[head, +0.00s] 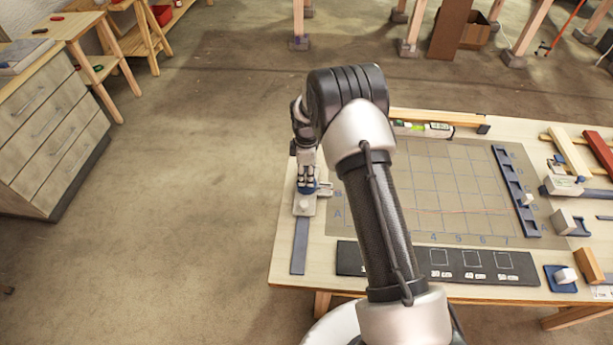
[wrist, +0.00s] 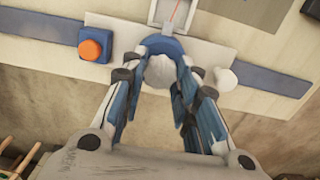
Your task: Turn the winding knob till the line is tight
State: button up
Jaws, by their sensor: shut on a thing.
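The winding knob (wrist: 160,71) is pale and rounded, with a blue collar behind it, on a light plate (wrist: 135,58) at the table's left edge. My gripper (wrist: 158,85) is shut on the knob, one blue-and-grey finger on each side; in the head view my gripper (head: 306,181) points down at the plate. A thin red line (wrist: 179,12) runs from a pale guide beside the blue collar. In the head view a faint reddish line (head: 470,211) crosses the gridded mat; my arm hides part of it, and I cannot tell how tight it is.
An orange button (wrist: 90,49) on a blue block and a white peg (wrist: 226,79) flank the knob. The mat (head: 435,165) carries a blue notched rail (head: 515,190). A dark strip (head: 440,262) lies in front. Laths and blocks crowd the table's right side.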

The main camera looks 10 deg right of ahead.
jog(key=m+b, duration=0.1)
jog(key=m, duration=0.2)
jog(key=shift+m, duration=0.4)
jog(key=m+b, duration=0.1)
jog(key=m, duration=0.2)
jog(key=shift+m, duration=0.3)
jog(key=m+b, duration=0.1)
jog(key=m, duration=1.2)
jog(key=shift+m, duration=0.3)
jog(key=m, duration=0.6)
jog(key=shift+m+b, duration=0.4)
jog(key=o, duration=1.1)
jog(key=shift+r, duration=0.1)
